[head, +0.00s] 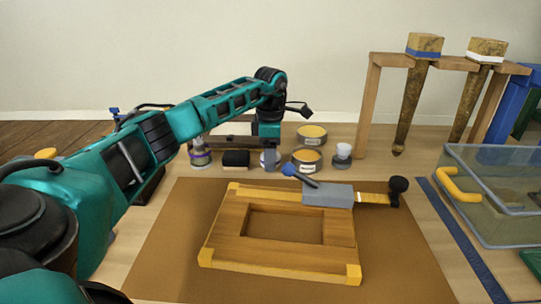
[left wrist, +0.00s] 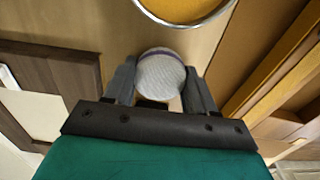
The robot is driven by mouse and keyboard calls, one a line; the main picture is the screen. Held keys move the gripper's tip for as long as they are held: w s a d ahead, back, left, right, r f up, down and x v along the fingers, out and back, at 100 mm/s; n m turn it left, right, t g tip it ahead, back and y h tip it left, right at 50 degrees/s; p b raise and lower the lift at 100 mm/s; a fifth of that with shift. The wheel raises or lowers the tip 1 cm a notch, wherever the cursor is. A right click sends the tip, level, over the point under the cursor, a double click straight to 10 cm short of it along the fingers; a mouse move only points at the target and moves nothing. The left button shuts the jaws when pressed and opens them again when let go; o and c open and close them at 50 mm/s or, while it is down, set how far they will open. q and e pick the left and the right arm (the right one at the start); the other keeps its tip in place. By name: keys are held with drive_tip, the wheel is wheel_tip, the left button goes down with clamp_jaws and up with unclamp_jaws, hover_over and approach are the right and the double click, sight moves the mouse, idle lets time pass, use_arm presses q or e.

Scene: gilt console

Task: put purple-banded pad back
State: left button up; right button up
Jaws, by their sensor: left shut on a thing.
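The purple-banded pad (left wrist: 160,76) is round, with a pale grey face and a thin purple band at its edge. It sits between the two fingers of my left gripper (left wrist: 162,88) in the left wrist view, and the gripper is shut on it. In the head view my left gripper (head: 269,143) points down behind the brown mat. The pad (head: 268,160) shows below it as a pale shape among the tins, partly hidden. I cannot tell whether it touches the table. My right gripper is not in view.
Yellow-topped tins (head: 306,157) stand close right of the pad, with a white-topped jar (head: 342,155) beyond. A black block (head: 236,159) and a purple-banded jar (head: 200,153) are left. A wooden frame (head: 225,240) lies on the mat (head: 165,250). A clear bin (head: 495,205) stands right.

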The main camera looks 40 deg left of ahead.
use_arm(q)
drive_tip(key=shift+f, duration=0.15)
drive_tip(key=o, duration=0.9)
drive_tip(key=shift+o, duration=0.2)
wheel_tip(320, 180, up, 12)
drive_tip(key=p, duration=0.2)
